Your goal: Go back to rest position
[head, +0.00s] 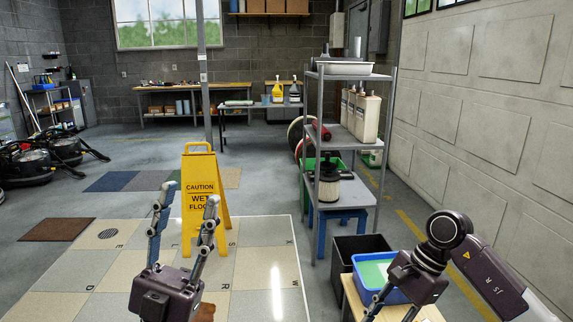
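My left gripper (188,194) stands upright in the lower left of the head view. Its two fingers are spread apart with nothing between them, in front of the tiled floor panel and the yellow sign. My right gripper (392,312) is at the lower right and points down, over a small wooden table (431,312) and beside a blue tub (362,270) with a green content. Its fingertips are cut off by the bottom edge, so I cannot tell whether it is open or holds anything.
A yellow wet floor sign (203,200) stands behind my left gripper. A grey shelf rack (312,150) with bottles stands right of centre. A black bin (345,251) is beside the blue tub. Workbenches (232,91) line the back wall. Open floor lies at centre left.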

